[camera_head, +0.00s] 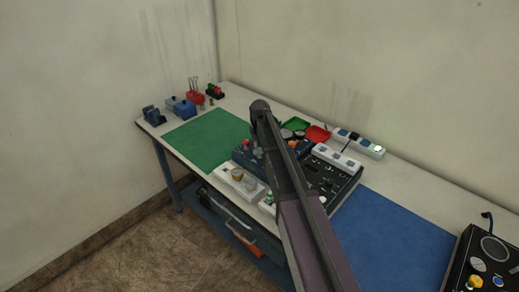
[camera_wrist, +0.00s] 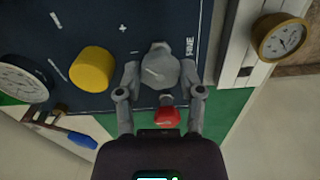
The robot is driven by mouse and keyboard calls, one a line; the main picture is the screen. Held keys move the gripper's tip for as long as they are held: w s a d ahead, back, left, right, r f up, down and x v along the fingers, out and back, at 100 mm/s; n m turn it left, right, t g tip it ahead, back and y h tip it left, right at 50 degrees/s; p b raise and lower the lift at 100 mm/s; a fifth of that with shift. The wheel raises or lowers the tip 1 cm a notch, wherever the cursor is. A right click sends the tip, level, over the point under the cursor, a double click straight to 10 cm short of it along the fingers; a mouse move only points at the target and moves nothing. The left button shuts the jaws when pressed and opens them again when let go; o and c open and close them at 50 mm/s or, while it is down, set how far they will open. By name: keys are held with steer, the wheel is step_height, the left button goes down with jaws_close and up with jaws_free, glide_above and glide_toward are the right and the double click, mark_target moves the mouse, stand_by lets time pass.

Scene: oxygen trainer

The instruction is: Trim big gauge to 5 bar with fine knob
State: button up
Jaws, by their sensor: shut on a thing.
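The grey fine knob (camera_wrist: 156,62), beside the lettering "FINE" on a dark blue panel (camera_wrist: 125,12), sits between the fingers of my gripper (camera_wrist: 160,76) in the wrist view. My gripper is shut on it, one finger on each side. A large white-faced gauge (camera_wrist: 18,82) is cut off by the left edge of the wrist view; I cannot read its value. In the head view my arm covers my gripper and the knob, and part of the blue trainer (camera_head: 243,158) shows beside the arm.
In the wrist view, a yellow knob (camera_wrist: 92,68) stands left of my gripper, a red knob (camera_wrist: 167,116) close below the fine knob, and a brass gauge (camera_wrist: 281,38) at right. A black control box (camera_head: 335,178) stands right of my arm. The blue mat (camera_head: 395,235) is clear.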

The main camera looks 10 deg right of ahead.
steer(key=shift+m, duration=1.8)
steer(key=o, duration=1.2)
steer(key=shift+c, duration=0.2)
steer(key=shift+n, duration=0.3)
